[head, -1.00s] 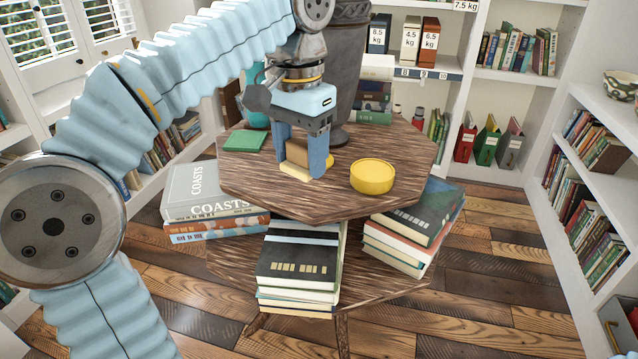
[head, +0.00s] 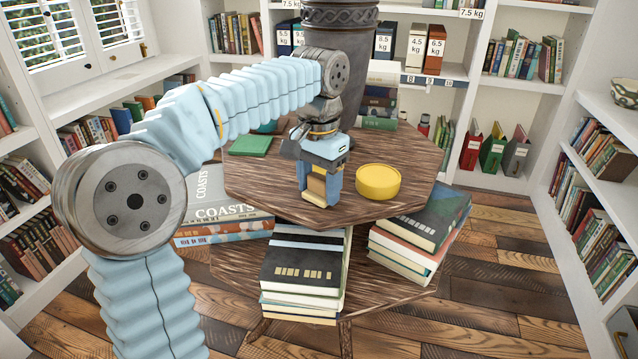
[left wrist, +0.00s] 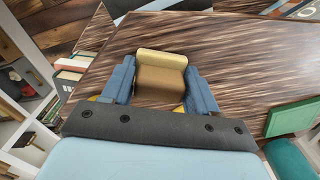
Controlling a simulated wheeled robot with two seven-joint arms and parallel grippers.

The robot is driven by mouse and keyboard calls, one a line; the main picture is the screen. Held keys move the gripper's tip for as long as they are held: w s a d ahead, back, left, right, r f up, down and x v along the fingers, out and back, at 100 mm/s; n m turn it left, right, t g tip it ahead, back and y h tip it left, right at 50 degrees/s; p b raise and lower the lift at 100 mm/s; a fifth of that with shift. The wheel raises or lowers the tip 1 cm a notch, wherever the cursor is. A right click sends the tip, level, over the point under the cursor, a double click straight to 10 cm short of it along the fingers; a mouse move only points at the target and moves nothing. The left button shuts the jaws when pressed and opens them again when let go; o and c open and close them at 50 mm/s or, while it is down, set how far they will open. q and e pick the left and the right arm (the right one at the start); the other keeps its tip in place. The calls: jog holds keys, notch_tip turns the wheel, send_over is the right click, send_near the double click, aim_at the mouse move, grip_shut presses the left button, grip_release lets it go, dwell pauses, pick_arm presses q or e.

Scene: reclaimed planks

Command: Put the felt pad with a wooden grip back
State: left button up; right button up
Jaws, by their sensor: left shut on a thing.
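The felt pad with a wooden grip (head: 317,184) is a small tan-brown block with a paler yellow part, on or just above the upper tabletop; I cannot tell whether it touches the wood. My left gripper (head: 320,192) points down and is shut on it, one blue finger on each side. In the left wrist view the pad (left wrist: 160,78) sits between the fingers of the gripper (left wrist: 160,92), and wood grain shows beyond it. My right gripper is not in view.
A round yellow tin (head: 378,182) stands just right of the gripper. A green square (head: 250,145) lies left on the octagonal tabletop (head: 290,207). A tall grey urn (head: 340,60) and a book stack (head: 378,105) stand behind. Book piles (head: 300,275) fill the lower shelf.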

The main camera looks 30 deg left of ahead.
aim_at(319, 177)
pick_arm(q)
jog(key=shift+f, duration=0.1)
jog(key=o, duration=1.1)
notch_tip(319, 177, up, 12)
jog(key=p, duration=0.2)
jog(key=shift+p, duration=0.4)
